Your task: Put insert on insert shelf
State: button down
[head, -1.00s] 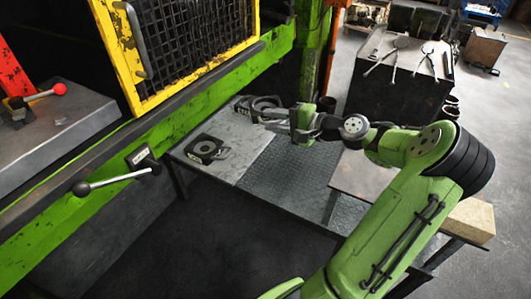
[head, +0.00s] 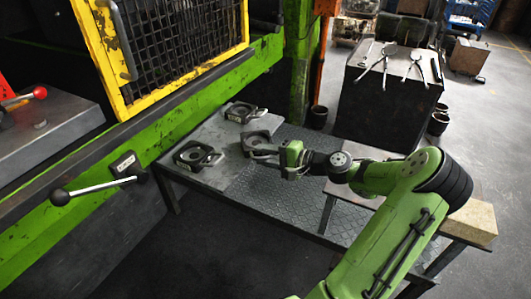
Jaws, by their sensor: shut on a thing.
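My gripper (head: 279,155) is shut on the handle side of a dark square insert (head: 257,141) with a round opening. This insert is over the right edge of the smooth grey plate of the shelf (head: 226,178); I cannot tell whether it touches the surface. A second, similar insert (head: 190,157) lies on the plate to the left, its handle towards the right. A third insert (head: 240,108) lies at the back of the plate. The held insert is apart from the left one and close in front of the back one. My gripper partly hides its handle.
Checkered metal (head: 305,205) right of the plate is clear. The green press frame (head: 215,92) and yellow mesh guard (head: 170,92) stand along the left. A lever (head: 98,186) juts out at the front left. A dark bench (head: 385,105) with tongs stands behind.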

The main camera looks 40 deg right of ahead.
jog(key=c, duration=0.8)
grip_release()
